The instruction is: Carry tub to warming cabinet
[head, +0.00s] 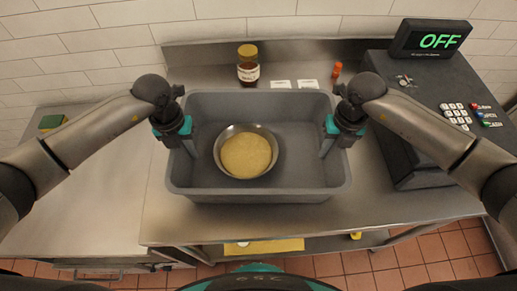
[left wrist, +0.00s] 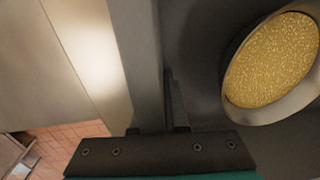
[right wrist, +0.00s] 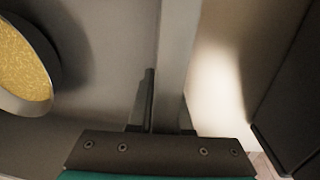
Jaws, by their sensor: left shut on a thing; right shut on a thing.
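A grey tub (head: 262,197) is on or just above the steel counter in the head view; I cannot tell whether it touches. Inside it, left of the middle, a metal bowl (head: 223,165) holds a yellow grainy filling (head: 246,156). My left gripper (head: 176,143) is shut on the tub's left wall, which also shows in the left wrist view (left wrist: 140,60). My right gripper (head: 338,141) is shut on the tub's right wall, which also shows in the right wrist view (right wrist: 178,60). No warming cabinet is identifiable in these views.
A dark register-like machine (head: 410,150) with a display reading OFF (head: 432,39) stands close to the right. A jar (head: 248,68), two white cards (head: 281,84) and an orange-capped bottle (head: 336,70) stand behind the tub. A sponge (head: 51,122) lies far left. Counter is clear in front.

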